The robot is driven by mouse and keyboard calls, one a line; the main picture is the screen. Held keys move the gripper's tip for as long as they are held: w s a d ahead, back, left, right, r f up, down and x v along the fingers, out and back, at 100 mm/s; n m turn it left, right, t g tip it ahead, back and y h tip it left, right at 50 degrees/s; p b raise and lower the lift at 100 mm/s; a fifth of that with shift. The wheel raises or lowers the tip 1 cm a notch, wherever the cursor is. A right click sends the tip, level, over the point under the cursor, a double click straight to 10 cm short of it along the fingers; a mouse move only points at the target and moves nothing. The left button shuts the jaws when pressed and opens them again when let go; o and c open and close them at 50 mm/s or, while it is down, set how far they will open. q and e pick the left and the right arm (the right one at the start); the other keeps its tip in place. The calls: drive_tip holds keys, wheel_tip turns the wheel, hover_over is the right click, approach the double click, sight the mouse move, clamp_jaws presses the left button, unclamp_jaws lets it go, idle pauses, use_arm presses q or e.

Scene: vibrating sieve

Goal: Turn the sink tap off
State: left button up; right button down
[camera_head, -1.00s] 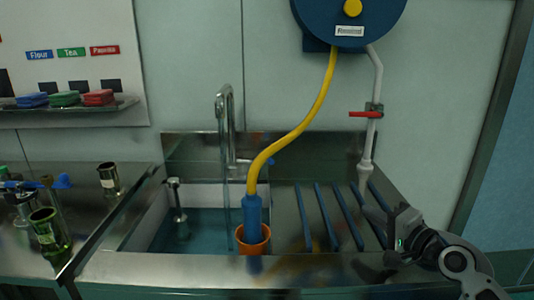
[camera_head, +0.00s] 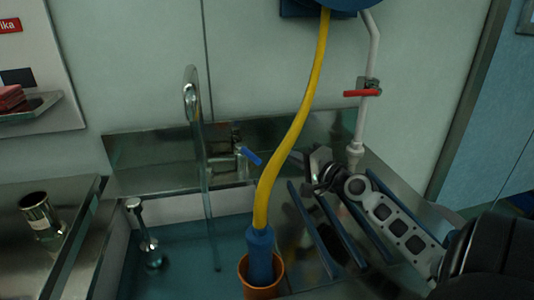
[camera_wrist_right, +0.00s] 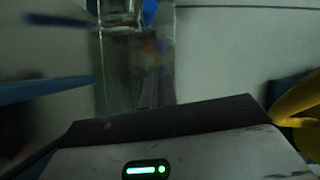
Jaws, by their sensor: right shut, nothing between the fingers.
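The sink tap (camera_head: 190,95) has a tall curved metal spout over the left side of the sink. A thin bluish stream (camera_head: 211,220) runs down from its mouth to the water in the basin (camera_head: 185,262). A blue tap handle (camera_head: 250,156) sits low at the tap's base, just left of the yellow hose. My right gripper (camera_head: 318,160) is shut and empty, right of the handle and hose and apart from the handle. The wrist view is dark and blurred, with the yellow hose (camera_wrist_right: 298,105) at its right edge. My left gripper is out of view.
The yellow hose (camera_head: 297,140) hangs between my right gripper and the handle, its blue end in an orange cup (camera_head: 246,282). Blue bars (camera_head: 312,230) lie under my right arm. A white pipe with a red lever (camera_head: 362,93) stands behind. A metal plunger-like fitting (camera_head: 146,240) stands in the basin.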

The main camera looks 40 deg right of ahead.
sight(249, 153)
drive_tip(key=w, duration=0.4)
drive_tip(key=a+p, duration=0.1)
drive_tip(key=a, duration=0.1)
drive_tip(key=w+a+p, duration=0.1)
drive_tip(key=shift+f+p, duration=0.25)
drive_tip(key=shift+p, duration=0.05)
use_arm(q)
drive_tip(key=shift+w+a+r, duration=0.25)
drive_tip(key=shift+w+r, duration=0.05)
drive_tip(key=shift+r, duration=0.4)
use_arm(e)
drive_tip(key=shift+w+a+f, duration=0.15)
drive_tip(key=shift+a+f, duration=0.1)
drive_tip(key=shift+a, duration=0.15)
